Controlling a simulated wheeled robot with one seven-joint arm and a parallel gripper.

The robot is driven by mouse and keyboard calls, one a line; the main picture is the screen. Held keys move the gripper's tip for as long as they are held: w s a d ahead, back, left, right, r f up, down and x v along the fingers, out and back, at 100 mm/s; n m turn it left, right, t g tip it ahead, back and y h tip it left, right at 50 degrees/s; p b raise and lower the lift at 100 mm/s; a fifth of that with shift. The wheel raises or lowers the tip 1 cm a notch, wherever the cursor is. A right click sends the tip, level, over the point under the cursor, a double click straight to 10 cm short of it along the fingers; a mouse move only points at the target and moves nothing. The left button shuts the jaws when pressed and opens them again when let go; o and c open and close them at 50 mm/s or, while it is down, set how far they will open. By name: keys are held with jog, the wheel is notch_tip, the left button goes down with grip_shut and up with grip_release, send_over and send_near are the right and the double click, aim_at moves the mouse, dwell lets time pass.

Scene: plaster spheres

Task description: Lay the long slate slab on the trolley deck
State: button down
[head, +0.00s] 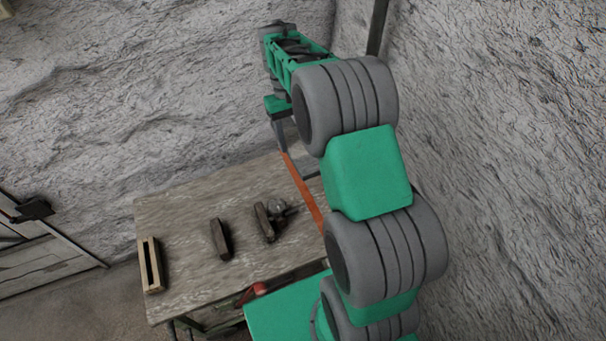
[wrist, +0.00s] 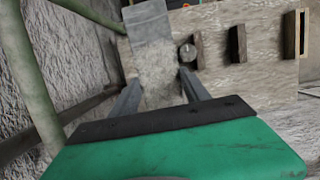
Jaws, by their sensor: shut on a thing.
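My gripper (wrist: 158,80) is shut on a long pale-grey slab (wrist: 150,24), which reaches from between the fingers to the top of the wrist view. In the head view my gripper is at the upper middle, over the far right part of a table, and my arm hides much of the slab. An orange-red strip (head: 303,192) runs from below the gripper towards my arm; I cannot tell whether it is the slab's edge. The rough grey-brown tabletop (head: 185,215) also shows in the wrist view (wrist: 265,85). I cannot tell whether this is the trolley deck.
On the tabletop are a narrow open wooden box (head: 152,265), a dark block (head: 220,239), and another dark block (head: 263,222) beside a grey ball (head: 278,208). A red object (head: 256,290) shows at the near edge. Rough walls stand close behind and right. The far left top is clear.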

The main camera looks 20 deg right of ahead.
jog(key=w+d+f+b, duration=0.2)
jog(key=f, duration=0.9)
jog(key=w+d+f+b, duration=0.2)
jog(key=f, duration=0.9)
jog(key=shift+d, duration=0.15)
jog(key=shift+f+b, duration=0.35)
jog(key=shift+b, duration=0.1)
jog(key=b, duration=0.3)
send_over(304, 192)
jog(key=w, duration=0.1)
jog(key=shift+f, duration=2.45)
jog(key=shift+f+b, duration=0.7)
jog(key=shift+b, duration=0.1)
